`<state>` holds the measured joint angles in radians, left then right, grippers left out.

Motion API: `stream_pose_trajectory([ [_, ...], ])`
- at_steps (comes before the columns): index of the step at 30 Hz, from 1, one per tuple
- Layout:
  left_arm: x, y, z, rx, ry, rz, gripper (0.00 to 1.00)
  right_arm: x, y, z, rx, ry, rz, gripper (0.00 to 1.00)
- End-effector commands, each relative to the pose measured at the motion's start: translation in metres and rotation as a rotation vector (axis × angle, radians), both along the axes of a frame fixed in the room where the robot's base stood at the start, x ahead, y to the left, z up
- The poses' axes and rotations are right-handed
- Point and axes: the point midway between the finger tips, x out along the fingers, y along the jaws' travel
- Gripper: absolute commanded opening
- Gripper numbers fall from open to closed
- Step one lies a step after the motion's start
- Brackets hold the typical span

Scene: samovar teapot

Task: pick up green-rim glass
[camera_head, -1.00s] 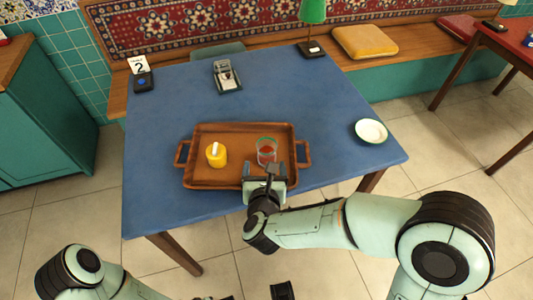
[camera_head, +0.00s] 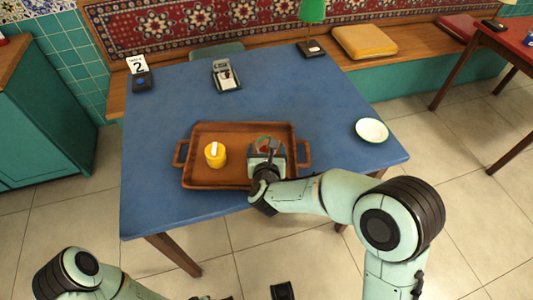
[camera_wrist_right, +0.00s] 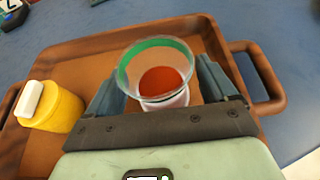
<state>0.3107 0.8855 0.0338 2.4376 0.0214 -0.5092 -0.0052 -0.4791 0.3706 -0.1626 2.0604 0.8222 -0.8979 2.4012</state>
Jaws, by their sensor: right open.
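The green-rim glass (camera_wrist_right: 158,72) is clear, holds something red, and stands upright on the brown wooden tray (camera_wrist_right: 95,45). In the head view only the upper part of the glass (camera_head: 265,142) shows behind my right gripper (camera_head: 267,150). In the right wrist view my right gripper (camera_wrist_right: 160,85) is open, with one finger on each side of the glass. I cannot tell whether either finger touches it.
A yellow container (camera_head: 215,155) with a white top stands on the tray's left half. A white bowl (camera_head: 372,131) sits at the blue table's right edge. A metal-and-black object (camera_head: 225,75), a number stand (camera_head: 138,65) and a green lamp (camera_head: 312,20) are farther back.

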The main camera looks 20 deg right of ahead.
Motion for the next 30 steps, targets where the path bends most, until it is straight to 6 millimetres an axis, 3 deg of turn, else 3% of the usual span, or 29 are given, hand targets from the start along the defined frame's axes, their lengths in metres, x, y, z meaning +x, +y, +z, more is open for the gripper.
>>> stream_pose_trajectory([
  [2, 0.0, 0.0, 0.0, 0.0, 0.0, 0.0, 0.42, 0.0, 0.0, 0.0, 0.0, 0.0, 0.0, 0.82],
  [6, 0.0, 0.0, 0.0, 0.0, 0.0, 0.0, 0.42, 0.0, 0.0, 0.0, 0.0, 0.0, -0.001, 0.36],
  [8, 0.0, 0.0, 0.0, 0.0, 0.0, 0.0, 0.42, 0.0, 0.0, 0.0, 0.001, 0.0, -0.001, 0.23],
  [20, -0.001, 0.0, 0.001, -0.001, 0.002, -0.001, 0.42, 0.0, 0.0, 0.003, 0.001, -0.002, -0.002, 0.23],
  [30, -0.008, -0.004, 0.008, -0.011, 0.022, -0.009, 0.42, 0.0, 0.0, 0.024, 0.001, -0.004, -0.003, 0.23],
])
